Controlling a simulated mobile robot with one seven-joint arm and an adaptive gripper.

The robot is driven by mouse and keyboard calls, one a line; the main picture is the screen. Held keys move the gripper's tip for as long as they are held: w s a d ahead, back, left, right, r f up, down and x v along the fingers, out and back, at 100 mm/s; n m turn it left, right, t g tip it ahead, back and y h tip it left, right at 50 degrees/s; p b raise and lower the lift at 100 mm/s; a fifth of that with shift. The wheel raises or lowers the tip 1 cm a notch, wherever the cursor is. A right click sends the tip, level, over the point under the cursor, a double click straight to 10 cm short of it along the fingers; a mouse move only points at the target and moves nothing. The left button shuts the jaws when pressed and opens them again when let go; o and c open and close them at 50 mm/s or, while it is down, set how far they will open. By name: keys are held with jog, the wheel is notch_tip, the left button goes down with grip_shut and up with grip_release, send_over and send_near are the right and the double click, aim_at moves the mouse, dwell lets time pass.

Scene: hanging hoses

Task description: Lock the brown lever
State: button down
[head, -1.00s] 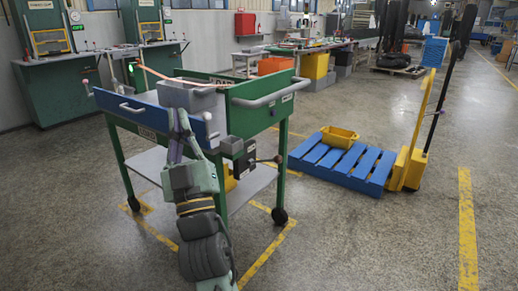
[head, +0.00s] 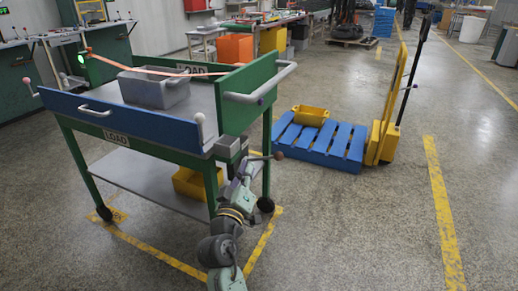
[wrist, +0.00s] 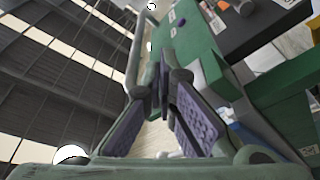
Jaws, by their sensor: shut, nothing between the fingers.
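In the head view a thin lever with a brown knob (head: 278,156) sticks out to the right below the near right corner of the green cart (head: 248,105). It points nearly level, from a grey box (head: 228,148) under the cart's top. My gripper (head: 246,166) is just in front of the box, close to the lever's inner end; I cannot tell whether they touch. In the wrist view my gripper's fingers (wrist: 163,95) are closed together with nothing between them. I cannot make out the brown lever for sure in the wrist view.
The cart's blue front panel (head: 130,120) has a lever with a pale knob (head: 199,118) at its right end. A grey bin (head: 155,88) stands on the cart, a yellow bin (head: 190,183) on its shelf. A blue pallet (head: 322,140) stands behind right. Floor at right is clear.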

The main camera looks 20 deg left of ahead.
jog(key=p, duration=0.3)
send_over(262, 159)
jog(key=s+d, duration=0.3)
jog(key=s, duration=0.1)
jog(key=shift+w+d+f+h, duration=0.1)
jog(key=shift+f+h, duration=0.1)
jog(key=shift+f, duration=0.2)
jog(key=shift+w+d+f+h, duration=0.1)
jog(key=shift+f+h, duration=0.1)
jog(key=shift+f, duration=0.2)
